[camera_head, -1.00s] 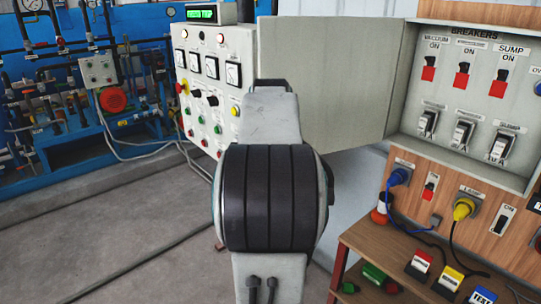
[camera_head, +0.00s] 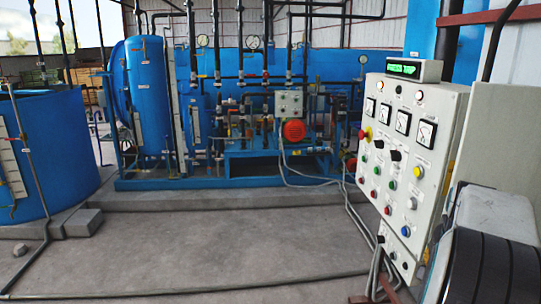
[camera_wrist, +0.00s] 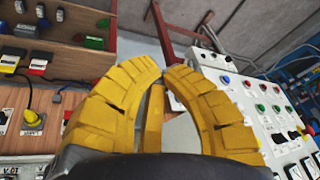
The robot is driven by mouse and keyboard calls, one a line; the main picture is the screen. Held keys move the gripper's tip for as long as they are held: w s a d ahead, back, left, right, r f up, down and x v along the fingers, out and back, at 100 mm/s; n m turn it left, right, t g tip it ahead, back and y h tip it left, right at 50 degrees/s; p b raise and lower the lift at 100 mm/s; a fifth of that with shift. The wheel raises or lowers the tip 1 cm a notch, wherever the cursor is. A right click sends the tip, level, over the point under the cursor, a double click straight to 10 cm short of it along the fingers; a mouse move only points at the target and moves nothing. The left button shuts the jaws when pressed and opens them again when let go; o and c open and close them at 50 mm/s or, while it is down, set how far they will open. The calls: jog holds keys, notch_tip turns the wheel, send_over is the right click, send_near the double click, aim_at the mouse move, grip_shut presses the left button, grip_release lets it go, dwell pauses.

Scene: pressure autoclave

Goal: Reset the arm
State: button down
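My gripper (camera_wrist: 164,72) shows in the wrist view with thick yellow ribbed fingers. The fingertips come together and nothing is seen held between them. My arm (camera_head: 485,262) stands at the lower right of the head view, grey with a dark banded joint, partly cut off by the frame. The gripper itself is not visible in the head view. In the wrist view the gripper is in front of the control panel and the wooden board, apart from both as far as I can tell.
The white control panel (camera_head: 408,140) with gauges, buttons and a green display (camera_head: 403,68) stands close beside my arm. A wooden socket board (camera_wrist: 60,108) is left in the wrist view. Blue tanks and piping (camera_head: 150,100) stand at the back. Open concrete floor (camera_head: 200,245) lies ahead.

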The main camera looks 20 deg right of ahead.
jog(key=s+a+f+n+t+y, duration=0.1)
jog(key=s+a+n, duration=0.2)
jog(key=a, duration=1.4)
jog(key=s+a+f+n+t+y, duration=0.1)
jog(key=s+a+f+n+y, duration=0.1)
jog(key=a+n, duration=0.8)
jog(key=a, duration=0.7)
jog(key=shift+s+f+y+b, duration=0.25)
jog(key=shift+s+y+b, duration=0.05)
jog(key=shift+s, duration=0.1)
